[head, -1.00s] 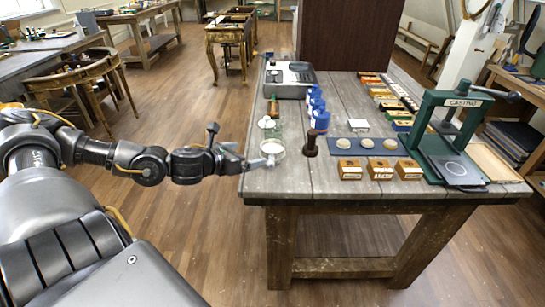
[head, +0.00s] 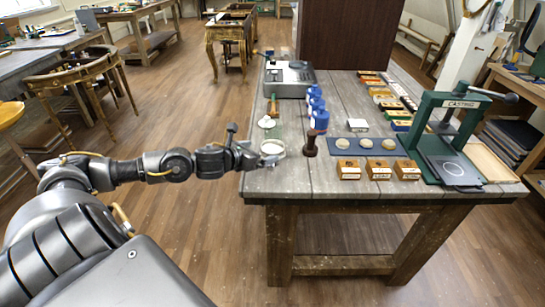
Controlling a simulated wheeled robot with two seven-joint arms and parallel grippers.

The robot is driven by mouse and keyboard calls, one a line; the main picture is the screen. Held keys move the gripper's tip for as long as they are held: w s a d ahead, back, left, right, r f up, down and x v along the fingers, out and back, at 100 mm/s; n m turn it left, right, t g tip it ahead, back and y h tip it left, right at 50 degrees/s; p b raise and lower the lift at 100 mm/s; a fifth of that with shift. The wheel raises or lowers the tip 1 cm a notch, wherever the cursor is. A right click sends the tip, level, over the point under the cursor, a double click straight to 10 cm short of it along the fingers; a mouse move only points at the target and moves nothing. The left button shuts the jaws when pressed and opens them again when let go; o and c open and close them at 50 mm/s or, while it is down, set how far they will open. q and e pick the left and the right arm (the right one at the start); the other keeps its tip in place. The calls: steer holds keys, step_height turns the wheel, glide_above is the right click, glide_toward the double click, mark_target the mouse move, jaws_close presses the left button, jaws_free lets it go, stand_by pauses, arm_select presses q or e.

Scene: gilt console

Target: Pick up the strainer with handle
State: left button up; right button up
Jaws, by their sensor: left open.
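The strainer (head: 273,146) shows as a small pale round rim near the left front edge of the wooden table. My left gripper (head: 266,159) reaches in from the left at the table's left edge. It is open, with its fingertips right at the near side of the strainer. The strainer's handle is hidden or too small to make out, and I cannot tell whether the fingers touch it. My right gripper is not in view.
A dark wooden stamp (head: 310,145) stands just right of the strainer, with blue containers (head: 318,119) behind it. White balls (head: 266,122) and a hammer (head: 273,106) lie farther back. A green press (head: 447,137) stands at the right. Wooden blocks (head: 349,170) line the front.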

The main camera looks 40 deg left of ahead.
mark_target(268, 148)
arm_select(q)
steer(key=x, duration=0.1)
steer(key=p+x, duration=0.1)
steer(key=x, duration=0.1)
steer(key=p+x, duration=0.1)
steer(key=shift+w+d+r, duration=0.25)
steer(key=shift+w+r, duration=0.05)
steer(key=shift+w+f, duration=0.2)
steer(key=shift+c, duration=0.3)
steer(key=c, duration=1.1)
steer(key=shift+r, duration=0.15)
